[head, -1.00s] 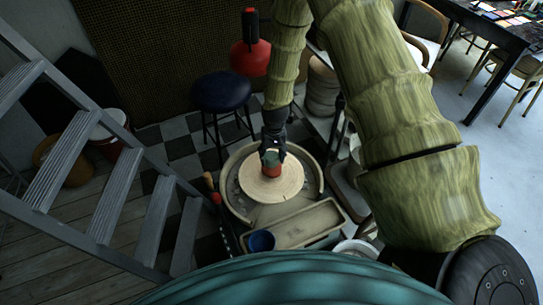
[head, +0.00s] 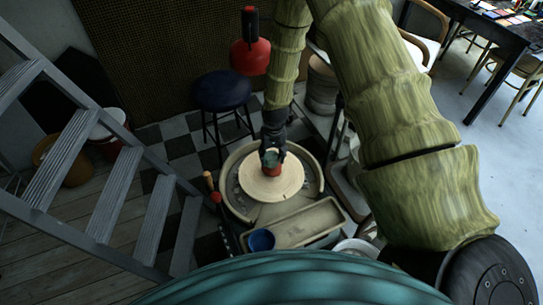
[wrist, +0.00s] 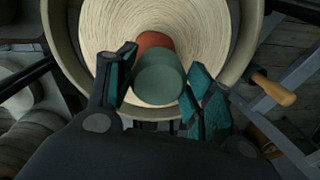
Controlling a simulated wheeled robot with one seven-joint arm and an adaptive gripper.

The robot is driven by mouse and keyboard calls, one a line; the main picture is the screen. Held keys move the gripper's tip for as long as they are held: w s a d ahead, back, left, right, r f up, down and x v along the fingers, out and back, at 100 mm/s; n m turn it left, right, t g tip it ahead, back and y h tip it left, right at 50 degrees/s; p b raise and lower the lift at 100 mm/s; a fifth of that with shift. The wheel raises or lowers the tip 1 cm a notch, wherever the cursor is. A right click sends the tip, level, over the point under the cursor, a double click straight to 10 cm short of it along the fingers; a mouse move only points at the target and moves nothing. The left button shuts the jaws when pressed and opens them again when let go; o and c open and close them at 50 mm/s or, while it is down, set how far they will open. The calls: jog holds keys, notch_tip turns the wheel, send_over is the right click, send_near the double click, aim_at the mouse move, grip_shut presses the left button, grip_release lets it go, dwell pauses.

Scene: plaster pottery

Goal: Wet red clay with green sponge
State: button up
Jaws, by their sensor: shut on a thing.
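The red clay (head: 274,170) stands in the middle of the pale round wheel head (head: 288,188). In the wrist view the clay (wrist: 153,40) shows just beyond the green sponge. The green sponge (wrist: 160,82) is a rounded, dull green piece between the two fingers of my gripper (wrist: 162,68), and my gripper is shut on it. In the head view the sponge (head: 270,158) is right at the top of the clay and overlaps it. Whether the two touch is hard to tell. The sponge hides part of the clay in the wrist view.
A curved splash rim (head: 231,205) surrounds the wheel. A tray (head: 308,222) and blue cup (head: 261,240) are at its front. A wooden-handled tool (wrist: 273,90) is beside the rim. A blue stool (head: 222,90) stands behind, and a grey stair ladder (head: 110,195) at left.

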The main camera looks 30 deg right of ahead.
jog(key=shift+s+f, duration=0.1)
jog(key=shift+f, duration=0.35)
dwell(3.3)
jog(key=shift+r, duration=0.1)
jog(key=shift+r+p, duration=2.7)
jog(key=shift+r, duration=1.3)
jog(key=s+a+r+n, duration=0.1)
jog(key=s+a+r, duration=0.2)
jog(key=a, duration=0.4)
jog(key=s+a+r+n, duration=0.2)
jog(key=a+r, duration=0.3)
jog(key=a, duration=0.2)
jog(key=shift+s+a+r, duration=0.25)
jog(key=shift+s, duration=0.15)
